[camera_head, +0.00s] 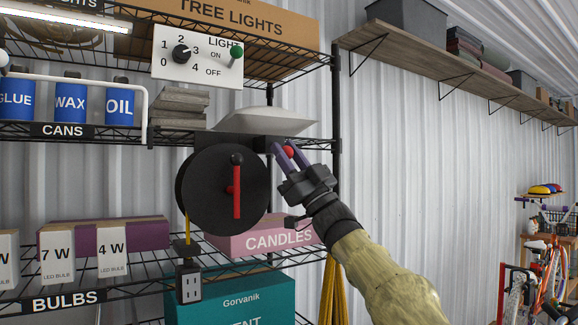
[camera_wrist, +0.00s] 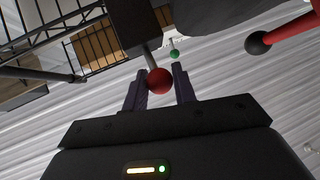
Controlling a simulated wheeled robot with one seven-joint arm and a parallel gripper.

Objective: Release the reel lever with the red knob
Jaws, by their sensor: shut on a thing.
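The reel (camera_head: 222,195), a large black disc on the shelf rack, carries a red crank (camera_head: 236,205) with a black knob. The crank also shows at the upper right of the wrist view (camera_wrist: 290,33). The red knob (camera_head: 289,152) of the reel lever is to the right of the reel's top. In the wrist view the red knob (camera_wrist: 159,81) sits between my two purple fingers, on a short grey stem from a black housing (camera_wrist: 134,25). My gripper (camera_head: 284,150) is shut on the red knob. The fingers partly cover the knob in the head view.
A switch panel (camera_head: 197,57) with a dial and a green-knobbed lever hangs above the reel. A pink CANDLES box (camera_head: 262,238) is below, with a black socket (camera_head: 188,283) hanging on a yellow cord.

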